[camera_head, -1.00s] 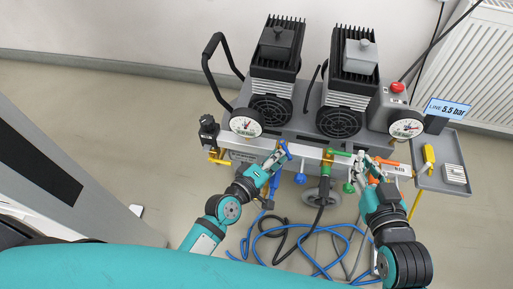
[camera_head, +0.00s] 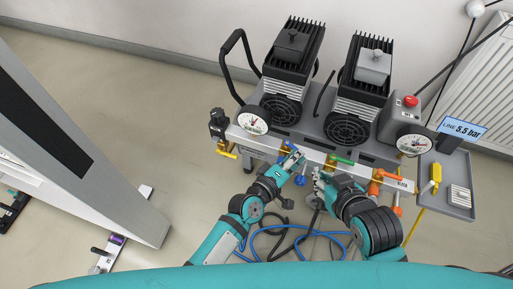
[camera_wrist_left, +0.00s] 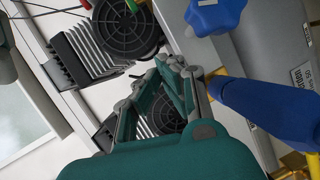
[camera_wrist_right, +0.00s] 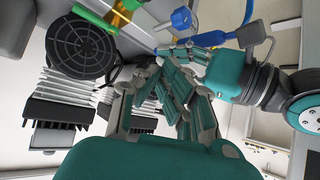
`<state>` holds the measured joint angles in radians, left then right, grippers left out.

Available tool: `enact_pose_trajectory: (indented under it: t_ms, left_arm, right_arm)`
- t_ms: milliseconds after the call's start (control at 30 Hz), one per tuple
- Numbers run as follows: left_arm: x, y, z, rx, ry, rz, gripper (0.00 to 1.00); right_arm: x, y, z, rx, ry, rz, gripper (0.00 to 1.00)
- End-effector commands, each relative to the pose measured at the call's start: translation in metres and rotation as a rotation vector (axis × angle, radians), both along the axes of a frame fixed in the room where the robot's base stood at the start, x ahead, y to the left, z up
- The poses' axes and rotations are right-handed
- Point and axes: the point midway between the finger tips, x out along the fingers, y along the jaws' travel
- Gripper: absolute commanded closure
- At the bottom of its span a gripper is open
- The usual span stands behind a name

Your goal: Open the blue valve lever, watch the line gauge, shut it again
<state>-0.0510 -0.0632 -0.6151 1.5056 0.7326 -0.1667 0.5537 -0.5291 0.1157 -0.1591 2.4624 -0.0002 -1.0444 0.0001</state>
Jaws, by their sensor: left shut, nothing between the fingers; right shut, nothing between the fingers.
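The blue valve lever (camera_head: 291,147) is on the front pipe of the compressor, partly hidden by my left gripper. It is large and close in the left wrist view (camera_wrist_left: 265,112). My left gripper (camera_head: 293,160) is shut and empty beside it; I cannot tell whether they touch. My right gripper (camera_head: 318,176) is shut and empty, lower and to the right, in front of the pipe and close to the left one. The line gauge (camera_head: 413,144) is a white dial at the right, and the line display (camera_head: 462,128) reads 5.5 bar.
A green lever (camera_head: 342,159) and an orange lever (camera_head: 376,186) sit further right on the pipe. A blue knob (camera_head: 300,181) hangs below it. Blue and black hoses (camera_head: 268,243) lie on the floor. A grey side tray (camera_head: 455,201) is at the right.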

Motion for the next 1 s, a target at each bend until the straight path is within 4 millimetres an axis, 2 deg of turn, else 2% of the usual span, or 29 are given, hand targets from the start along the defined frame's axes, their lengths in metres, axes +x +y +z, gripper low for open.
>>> enact_pose_trajectory:
  t_ms: [100,300,1000]
  left_arm:
    - [0.000,-0.011,0.001,-0.001,0.000,-0.014,1.00]
    - [0.000,-0.018,0.001,-0.001,0.000,-0.021,1.00]
    - [0.002,-0.024,0.000,-0.001,0.001,-0.022,1.00]
  right_arm:
    - [-0.003,-0.001,-0.002,-0.004,0.018,-0.001,1.00]
    - [-0.007,-0.003,-0.005,-0.010,0.047,-0.004,1.00]
    - [-0.019,-0.006,-0.014,-0.021,0.106,-0.007,1.00]
